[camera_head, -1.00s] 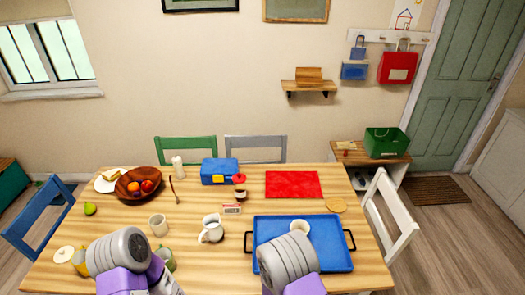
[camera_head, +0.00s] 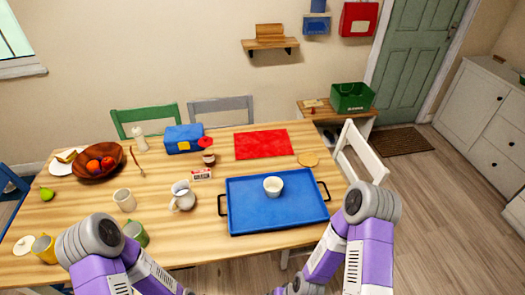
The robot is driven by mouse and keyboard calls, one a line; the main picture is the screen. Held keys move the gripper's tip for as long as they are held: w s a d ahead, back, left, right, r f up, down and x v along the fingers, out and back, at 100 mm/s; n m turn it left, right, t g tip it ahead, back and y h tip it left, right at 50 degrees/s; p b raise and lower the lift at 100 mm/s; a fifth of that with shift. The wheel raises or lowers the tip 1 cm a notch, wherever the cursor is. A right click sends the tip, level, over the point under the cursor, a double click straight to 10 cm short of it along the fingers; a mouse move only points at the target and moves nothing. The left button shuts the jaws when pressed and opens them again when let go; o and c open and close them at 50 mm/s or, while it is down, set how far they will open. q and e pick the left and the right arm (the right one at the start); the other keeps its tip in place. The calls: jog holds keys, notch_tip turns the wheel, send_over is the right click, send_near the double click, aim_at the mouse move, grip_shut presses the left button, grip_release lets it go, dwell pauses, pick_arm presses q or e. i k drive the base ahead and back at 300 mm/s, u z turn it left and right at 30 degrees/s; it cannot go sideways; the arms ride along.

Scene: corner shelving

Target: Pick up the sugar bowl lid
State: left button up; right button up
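A flat, pale round disc (camera_head: 25,245) lies at the table's left front edge beside a yellow mug (camera_head: 44,249); it may be the sugar bowl lid, but it is too small to be sure. A small white bowl or cup (camera_head: 273,186) stands on the blue tray (camera_head: 250,218); I see no lid on it. A white lidded jug or pot (camera_head: 182,196) stands left of the tray. My two arms show at the bottom of the view, bent downward in front of the table. Both grippers are below the picture edge, away from the disc.
A green mug (camera_head: 136,233) and a cream cup (camera_head: 124,200) stand left of the jug. A fruit bowl (camera_head: 84,172), blue lunch box (camera_head: 183,138), red mat (camera_head: 263,144) and tan coaster (camera_head: 308,159) lie farther back. Chairs surround the table. The floor at right is open.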

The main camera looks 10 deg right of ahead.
aim_at(22, 247)
jog(key=u, duration=1.7)
